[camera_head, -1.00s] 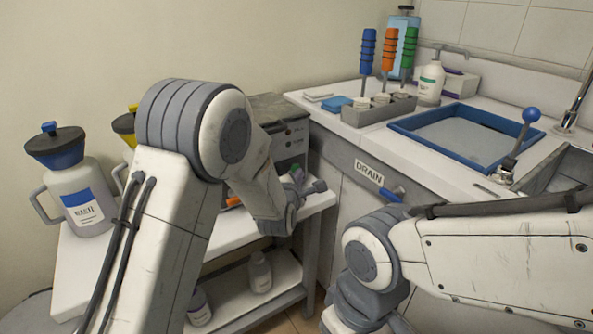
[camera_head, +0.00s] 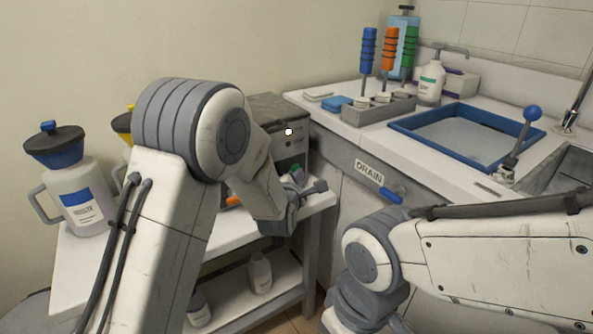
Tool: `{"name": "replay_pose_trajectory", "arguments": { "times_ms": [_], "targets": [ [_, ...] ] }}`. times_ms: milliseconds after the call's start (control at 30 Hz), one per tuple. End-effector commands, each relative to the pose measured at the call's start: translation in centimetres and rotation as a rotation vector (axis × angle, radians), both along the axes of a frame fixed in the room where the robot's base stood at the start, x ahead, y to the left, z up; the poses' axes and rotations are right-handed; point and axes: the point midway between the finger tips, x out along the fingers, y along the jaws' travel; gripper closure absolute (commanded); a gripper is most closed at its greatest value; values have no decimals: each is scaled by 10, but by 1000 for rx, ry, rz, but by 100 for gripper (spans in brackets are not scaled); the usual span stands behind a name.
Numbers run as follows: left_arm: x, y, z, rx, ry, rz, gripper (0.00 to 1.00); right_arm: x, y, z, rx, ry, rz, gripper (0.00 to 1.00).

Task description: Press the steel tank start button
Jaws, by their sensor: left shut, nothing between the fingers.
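The steel tank (camera_head: 279,108) is a grey metal box on the white side table, partly hidden behind my left arm. A small white light (camera_head: 288,131) glows on its front face. My left gripper (camera_head: 316,188) is shut and empty, close in front of the tank's lower front. A small green part (camera_head: 297,175) shows right beside the gripper. I cannot tell for sure whether it is the start button or whether the fingers touch it. My right arm comes in from the right, and its gripper is out of view.
Left of my arm stands a white jug with a blue funnel lid (camera_head: 85,200). White bottles (camera_head: 260,272) stand on the lower shelf. At right, the counter carries a blue-rimmed basin (camera_head: 425,142) and a rack with coloured-handled tools (camera_head: 378,110). A blue drain handle (camera_head: 388,196) sticks out below.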

Motion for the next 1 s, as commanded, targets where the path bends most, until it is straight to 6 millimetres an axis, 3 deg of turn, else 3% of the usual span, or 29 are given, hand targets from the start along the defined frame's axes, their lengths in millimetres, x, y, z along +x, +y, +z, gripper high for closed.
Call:
{"name": "replay_pose_trajectory", "arguments": {
  "times_ms": [533, 1000],
  "targets": [
    [-10, -8, -1, 1, 0, -2, 100, 0, 0, -4, 0, 0, 0, 31],
    [-45, -33, -1, 1, 0, -3, 100, 0, 0, -13, 0, 0, 0, 31]
  ]
}}
